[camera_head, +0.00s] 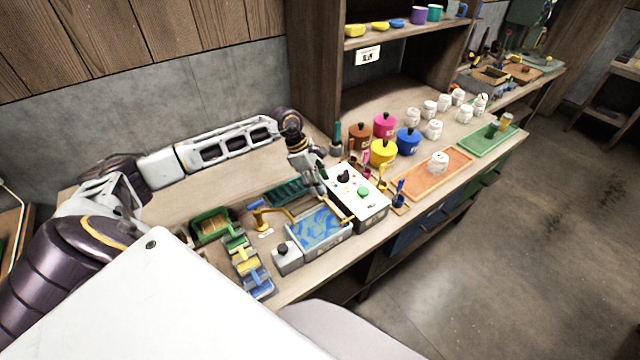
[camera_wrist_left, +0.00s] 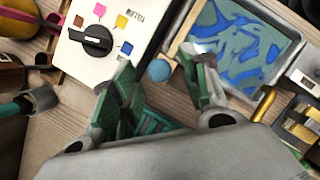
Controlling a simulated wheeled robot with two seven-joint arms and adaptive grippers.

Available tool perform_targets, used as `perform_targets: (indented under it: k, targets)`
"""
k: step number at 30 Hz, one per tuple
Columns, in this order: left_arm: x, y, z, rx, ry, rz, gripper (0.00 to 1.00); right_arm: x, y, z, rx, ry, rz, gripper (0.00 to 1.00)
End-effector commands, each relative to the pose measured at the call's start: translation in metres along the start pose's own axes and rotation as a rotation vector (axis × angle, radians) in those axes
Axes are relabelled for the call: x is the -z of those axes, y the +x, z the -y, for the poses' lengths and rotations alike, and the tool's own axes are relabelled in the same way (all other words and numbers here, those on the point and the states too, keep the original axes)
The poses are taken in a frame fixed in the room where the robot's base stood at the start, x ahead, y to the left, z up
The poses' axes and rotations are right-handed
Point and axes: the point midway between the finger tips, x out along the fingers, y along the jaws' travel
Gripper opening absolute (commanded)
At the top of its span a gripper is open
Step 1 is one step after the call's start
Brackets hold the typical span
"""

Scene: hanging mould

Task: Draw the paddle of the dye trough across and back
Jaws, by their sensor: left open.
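The dye trough (camera_head: 318,229) is a shallow grey tray of blue and green swirled liquid on the bench. It also shows at the upper right in the left wrist view (camera_wrist_left: 240,45). A pale wooden bar (camera_wrist_left: 182,28), which looks like the paddle, lies along one end of the trough. A round blue knob (camera_wrist_left: 159,70) sits near the bar's end. My left gripper (camera_head: 318,186) is open above the bench behind the trough. In the left wrist view its green-padded fingers (camera_wrist_left: 158,82) stand either side of the knob, seemingly without gripping it. My right gripper is not in view.
A white control box (camera_head: 357,198) with a black dial stands right beside the trough. A yellow spout (camera_head: 268,216) and a green rack (camera_head: 286,191) are close by. Coloured pots (camera_head: 383,151) stand farther right. Rollers (camera_head: 245,262) lie to the left.

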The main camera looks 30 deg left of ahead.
Motion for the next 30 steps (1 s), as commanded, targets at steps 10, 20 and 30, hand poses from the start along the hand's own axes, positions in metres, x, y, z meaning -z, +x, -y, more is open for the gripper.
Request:
perform_targets:
  k: [10, 20, 30]
  targets:
    - [0.000, 0.018, 0.000, -0.001, 0.000, 0.000, 0.45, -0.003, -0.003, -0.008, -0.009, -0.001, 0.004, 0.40]
    - [0.000, 0.018, 0.000, -0.001, 0.000, 0.000, 0.35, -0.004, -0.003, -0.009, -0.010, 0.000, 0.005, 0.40]
    - [0.000, 0.018, 0.000, -0.001, 0.000, 0.000, 0.00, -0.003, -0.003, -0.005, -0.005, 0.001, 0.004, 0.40]
